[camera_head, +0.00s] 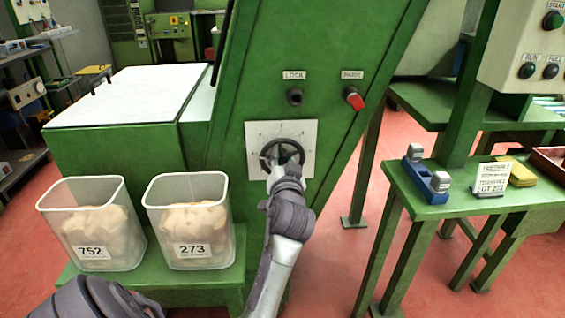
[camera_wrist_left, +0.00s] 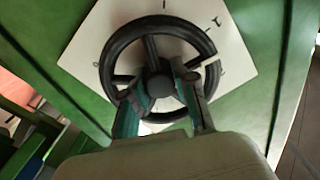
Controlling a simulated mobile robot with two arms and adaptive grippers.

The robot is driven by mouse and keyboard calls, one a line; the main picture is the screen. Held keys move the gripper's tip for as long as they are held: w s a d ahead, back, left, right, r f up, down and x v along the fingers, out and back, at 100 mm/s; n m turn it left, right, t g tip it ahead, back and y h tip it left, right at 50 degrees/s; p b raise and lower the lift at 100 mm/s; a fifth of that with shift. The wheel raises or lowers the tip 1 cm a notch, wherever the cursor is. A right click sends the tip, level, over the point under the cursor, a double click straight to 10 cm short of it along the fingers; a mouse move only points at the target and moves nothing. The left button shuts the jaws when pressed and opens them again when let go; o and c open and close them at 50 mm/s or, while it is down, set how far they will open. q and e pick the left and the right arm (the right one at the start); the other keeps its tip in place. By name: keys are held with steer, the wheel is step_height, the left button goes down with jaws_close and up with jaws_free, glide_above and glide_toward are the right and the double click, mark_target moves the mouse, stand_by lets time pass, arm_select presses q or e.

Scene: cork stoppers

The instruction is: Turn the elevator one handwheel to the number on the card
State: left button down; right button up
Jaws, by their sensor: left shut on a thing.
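The black spoked handwheel (camera_head: 268,147) sits on a white square plate (camera_head: 305,132) on the green machine's sloping face. In the left wrist view the handwheel (camera_wrist_left: 106,62) fills the middle, with a white mark on its rim at the right. The plate (camera_wrist_left: 232,42) there carries dark tick marks and a character too small to read. My left gripper (camera_head: 286,168) is at the wheel. In the left wrist view its fingers (camera_wrist_left: 163,84) are shut about the hub and spokes. A white card (camera_head: 492,178) stands on the right table; its last line looks like "LOT 273", the rest is illegible.
A socket labelled LOCK (camera_head: 295,97) and a red knob (camera_head: 355,99) sit above the wheel. Two clear bins of stoppers, labelled 752 (camera_head: 84,240) and 273 (camera_head: 191,230), stand left of my arm.

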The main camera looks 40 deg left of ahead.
arm_select(q)
steer(key=shift+n, duration=1)
arm_select(e)
steer(key=shift+v, duration=1.05)
steer(key=shift+w+r, duration=0.1)
steer(key=shift+w, duration=0.05)
arm_select(q)
steer(key=c, duration=1.2)
jaws_free()
arm_select(e)
steer(key=shift+d, duration=0.1)
